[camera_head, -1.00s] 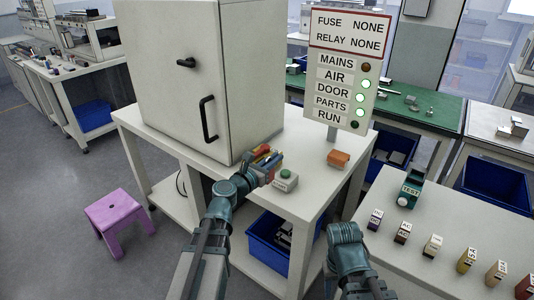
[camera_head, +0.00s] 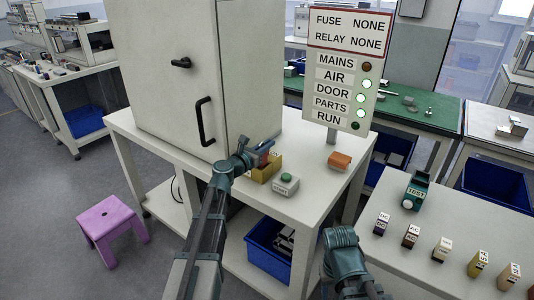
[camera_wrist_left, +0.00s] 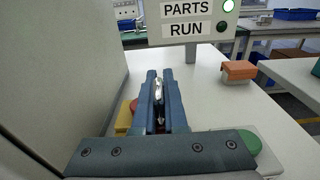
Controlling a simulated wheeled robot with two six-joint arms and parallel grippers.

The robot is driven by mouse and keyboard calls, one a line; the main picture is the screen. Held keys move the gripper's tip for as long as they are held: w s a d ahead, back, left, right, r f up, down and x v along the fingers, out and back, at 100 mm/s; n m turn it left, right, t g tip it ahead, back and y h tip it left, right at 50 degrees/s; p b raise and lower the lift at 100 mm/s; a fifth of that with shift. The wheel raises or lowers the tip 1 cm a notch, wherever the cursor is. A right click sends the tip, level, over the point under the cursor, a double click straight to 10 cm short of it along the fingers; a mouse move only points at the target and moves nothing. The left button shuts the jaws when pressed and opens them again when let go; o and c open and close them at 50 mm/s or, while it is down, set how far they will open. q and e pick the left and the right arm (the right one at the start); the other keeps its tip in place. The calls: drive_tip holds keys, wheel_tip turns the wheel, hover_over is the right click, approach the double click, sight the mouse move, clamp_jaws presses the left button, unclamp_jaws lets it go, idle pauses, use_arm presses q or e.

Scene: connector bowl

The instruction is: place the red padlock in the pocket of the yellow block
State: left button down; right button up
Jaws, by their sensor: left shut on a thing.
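My left gripper (camera_head: 268,147) is over the yellow block (camera_head: 262,173) on the white bench. In the left wrist view my left gripper's blue fingers (camera_wrist_left: 160,78) are closed around a narrow silvery metal piece (camera_wrist_left: 158,96), which looks like a padlock shackle. Most of what it holds is hidden by the fingers. A red patch (camera_head: 277,153) shows beside the fingers in the head view. In the wrist view a red rounded part (camera_wrist_left: 133,104) shows left of the fingers, by the yellow block (camera_wrist_left: 122,121). The pocket is hidden.
A grey box with a green button (camera_head: 287,180) stands just right of the block. An orange block (camera_head: 340,161) lies farther right. The tall cabinet (camera_head: 185,85) walls off the left, and the sign panel (camera_head: 342,70) stands behind. Bench between them is clear.

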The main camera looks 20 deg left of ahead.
use_arm(q)
drive_tip(key=shift+f+b, duration=0.7)
drive_tip(key=shift+f, duration=0.4)
use_arm(e)
drive_tip(key=shift+f, duration=1.15)
use_arm(q)
drive_tip(key=shift+f, duration=0.1)
use_arm(e)
drive_tip(key=shift+f, duration=0.1)
use_arm(q)
drive_tip(key=shift+f, duration=0.15)
drive_tip(key=c, duration=1)
unclamp_jaws()
drive_tip(key=shift+r, duration=0.25)
drive_tip(key=shift+s+a, duration=0.1)
drive_tip(key=shift+s, duration=0.2)
drive_tip(key=v, duration=1.1)
drive_tip(key=shift+s+a+p, duration=0.1)
drive_tip(key=shift+s+p, duration=0.1)
drive_tip(key=shift+p, duration=0.1)
use_arm(e)
drive_tip(key=shift+r, duration=0.4)
